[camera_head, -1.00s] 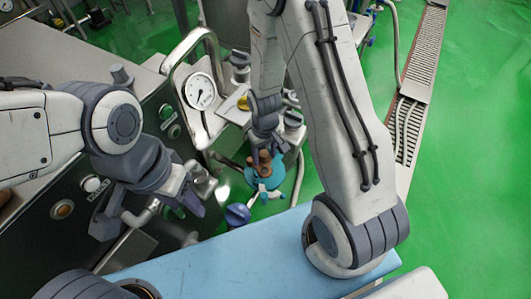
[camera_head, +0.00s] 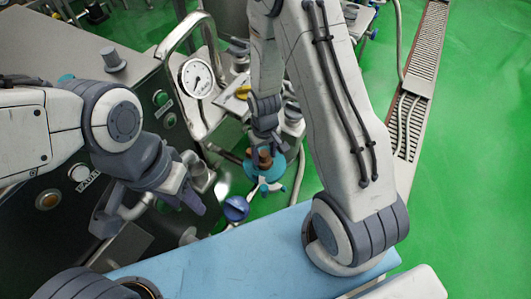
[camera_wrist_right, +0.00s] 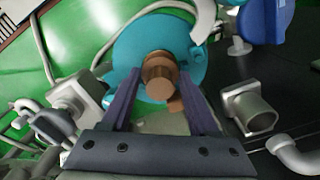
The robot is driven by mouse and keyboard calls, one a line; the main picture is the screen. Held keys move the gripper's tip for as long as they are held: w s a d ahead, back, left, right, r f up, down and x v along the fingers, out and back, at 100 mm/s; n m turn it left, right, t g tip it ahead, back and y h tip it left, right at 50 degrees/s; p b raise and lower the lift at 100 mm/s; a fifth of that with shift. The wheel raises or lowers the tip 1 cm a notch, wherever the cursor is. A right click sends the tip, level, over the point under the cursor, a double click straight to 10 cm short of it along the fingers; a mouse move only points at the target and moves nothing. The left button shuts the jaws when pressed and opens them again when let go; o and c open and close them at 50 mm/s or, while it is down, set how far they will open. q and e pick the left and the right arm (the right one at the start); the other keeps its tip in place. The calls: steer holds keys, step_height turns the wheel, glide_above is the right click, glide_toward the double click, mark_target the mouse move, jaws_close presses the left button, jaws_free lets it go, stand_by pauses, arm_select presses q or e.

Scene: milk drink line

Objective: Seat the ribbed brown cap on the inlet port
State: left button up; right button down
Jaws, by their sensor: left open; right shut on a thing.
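The ribbed brown cap (camera_wrist_right: 159,76) is between the finger ends of my right gripper (camera_wrist_right: 161,97), which is shut on it. In the head view the cap (camera_head: 265,158) is small, below my right gripper (camera_head: 265,142) and over a teal round housing (camera_head: 276,169). The housing (camera_wrist_right: 130,50) is behind the cap in the right wrist view. A second brown piece (camera_wrist_right: 176,104) shows partly below the cap. The inlet port cannot be made out clearly, nor whether the cap touches anything. My left gripper (camera_head: 150,210) is open and empty near the panel.
A dial gauge (camera_head: 196,77) and bent metal rail stand beyond the dark control panel (camera_head: 50,175). A blue knob-like part (camera_head: 235,208) is near the light blue surface (camera_head: 220,255). Metal pipe fittings (camera_wrist_right: 250,108) lie right of my right gripper. Open green floor is at right.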

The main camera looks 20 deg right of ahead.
steer(key=shift+s+f+b, duration=0.15)
steer(key=shift+f+b, duration=0.45)
steer(key=shift+f, duration=0.2)
steer(key=shift+c, duration=0.4)
jaws_free()
steer(key=shift+a, duration=0.1)
steer(key=shift+r+p, duration=0.55)
steer(key=shift+r, duration=0.05)
step_height(320, 180, up, 8)
steer(key=p, duration=0.7)
steer(key=shift+r, duration=0.1)
